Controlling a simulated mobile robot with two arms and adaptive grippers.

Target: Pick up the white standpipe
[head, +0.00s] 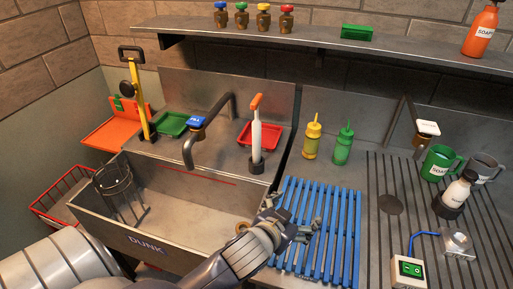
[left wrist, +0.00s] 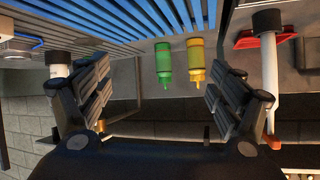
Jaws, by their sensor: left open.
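The white standpipe (head: 257,137) stands upright in a black collar at the back right corner of the sink, with an orange top. It also shows upside down at the right of the left wrist view (left wrist: 268,75), outside my fingers and partly hidden behind the right one. My left gripper (head: 290,222) is open and empty over the front left part of the blue rack, in front of the standpipe and to its right. Its spread fingers show in the left wrist view (left wrist: 155,88). My right gripper is in neither view.
The sink (head: 190,220) holds a dark wire basket (head: 118,190). A tap (head: 213,125) arches left of the standpipe, and a red tray (head: 262,134) sits behind it. Yellow (head: 312,140) and green (head: 344,147) bottles stand to the right, behind the blue rack (head: 340,220).

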